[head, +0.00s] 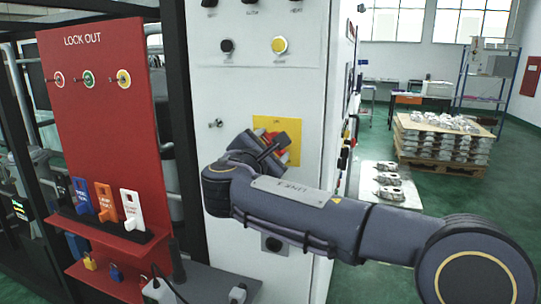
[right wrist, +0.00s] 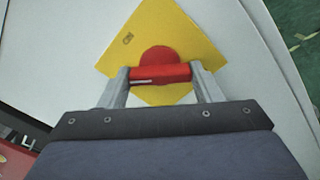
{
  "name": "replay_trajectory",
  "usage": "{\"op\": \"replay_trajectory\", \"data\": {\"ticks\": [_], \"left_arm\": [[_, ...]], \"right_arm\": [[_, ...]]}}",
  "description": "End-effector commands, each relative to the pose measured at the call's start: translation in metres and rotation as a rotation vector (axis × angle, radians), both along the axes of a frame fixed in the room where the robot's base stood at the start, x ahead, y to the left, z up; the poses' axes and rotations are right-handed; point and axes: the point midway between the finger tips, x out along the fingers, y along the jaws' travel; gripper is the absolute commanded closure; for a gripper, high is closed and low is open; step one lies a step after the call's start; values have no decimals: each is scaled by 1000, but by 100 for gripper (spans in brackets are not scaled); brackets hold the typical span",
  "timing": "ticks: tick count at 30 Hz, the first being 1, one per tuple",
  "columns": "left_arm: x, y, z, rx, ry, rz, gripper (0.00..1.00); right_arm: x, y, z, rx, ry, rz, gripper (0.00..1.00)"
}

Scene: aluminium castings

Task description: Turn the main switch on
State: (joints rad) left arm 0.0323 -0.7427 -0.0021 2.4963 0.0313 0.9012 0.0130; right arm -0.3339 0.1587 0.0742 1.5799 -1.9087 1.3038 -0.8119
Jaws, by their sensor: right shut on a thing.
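The main switch is a red rotary handle on a yellow plate on the white cabinet's front. In the right wrist view the red handle (right wrist: 160,73) lies level across the picture, with a round red base behind it and the yellow plate (right wrist: 192,40) around it. My right gripper (right wrist: 161,76) is shut on the handle, one finger at each end. In the head view the yellow plate (head: 291,125) shows behind my right gripper (head: 270,142), which hides most of the handle. My left gripper is not in view.
The white cabinet (head: 225,170) carries buttons above the switch. A red lockout board (head: 110,130) with colored tags and padlocks stands to the left. A pallet of castings (head: 440,140) stands at the back right. Green floor beyond is partly clear.

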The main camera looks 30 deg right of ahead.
Motion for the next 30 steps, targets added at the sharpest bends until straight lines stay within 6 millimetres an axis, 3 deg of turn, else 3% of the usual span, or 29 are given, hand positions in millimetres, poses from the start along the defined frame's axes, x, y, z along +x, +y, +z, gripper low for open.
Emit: {"op": "replay_trajectory", "data": {"ticks": [3, 15, 30], "left_arm": [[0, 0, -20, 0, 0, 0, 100], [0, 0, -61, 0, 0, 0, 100], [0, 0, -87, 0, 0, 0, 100]], "right_arm": [[0, 0, -6, 70, -83, -1, 65], [0, 0, -5, 314, -369, -1, 65], [0, 0, -2, 517, -604, -2, 65]]}}
